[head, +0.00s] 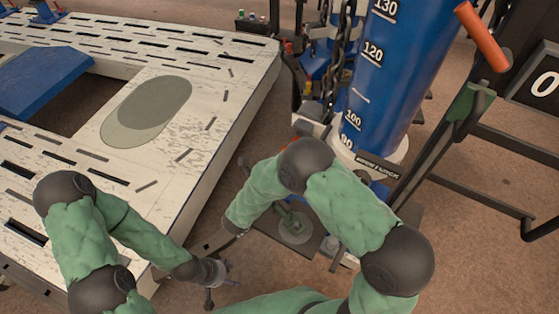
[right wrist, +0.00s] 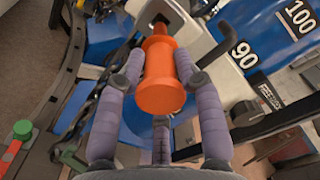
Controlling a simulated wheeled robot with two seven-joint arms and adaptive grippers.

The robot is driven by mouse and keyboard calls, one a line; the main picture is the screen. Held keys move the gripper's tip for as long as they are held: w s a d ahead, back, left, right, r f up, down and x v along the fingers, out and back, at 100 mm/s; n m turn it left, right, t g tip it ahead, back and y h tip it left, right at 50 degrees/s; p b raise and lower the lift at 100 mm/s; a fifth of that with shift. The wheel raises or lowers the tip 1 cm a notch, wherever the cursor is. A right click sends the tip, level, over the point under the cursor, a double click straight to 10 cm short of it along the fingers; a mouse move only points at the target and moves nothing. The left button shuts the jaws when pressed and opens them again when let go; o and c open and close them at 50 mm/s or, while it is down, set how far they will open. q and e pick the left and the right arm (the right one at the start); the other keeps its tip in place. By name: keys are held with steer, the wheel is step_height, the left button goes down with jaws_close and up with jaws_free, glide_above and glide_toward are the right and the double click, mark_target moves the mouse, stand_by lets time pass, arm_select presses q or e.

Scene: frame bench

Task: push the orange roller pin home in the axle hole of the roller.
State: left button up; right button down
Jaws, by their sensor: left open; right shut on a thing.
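The orange roller pin (right wrist: 160,68) is held between the purple-grey fingers of my right gripper (right wrist: 158,75) in the right wrist view. Its wide head faces the camera and its far end points at a pale grey bracket (right wrist: 172,14) with a dark opening. I cannot tell whether the far end is inside any hole. The roller and its axle hole cannot be made out clearly. My right gripper is not clearly visible in the head view. My left gripper (head: 218,274) is open and empty, low beside the white bench edge.
A white slotted bench (head: 235,75) fills the left of the head view. A blue column (head: 385,75) with numbered marks stands at centre right, a chain (head: 345,50) beside it. A black frame (head: 470,195) stands at the right. Brown floor is open between them.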

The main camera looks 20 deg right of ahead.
mark_target(298, 137)
steer(key=shift+x, duration=4.05)
steer(key=c, duration=0.7)
jaws_free()
steer(key=shift+c, duration=0.2)
steer(key=shift+a+f, duration=0.1)
steer(key=v, duration=1.2)
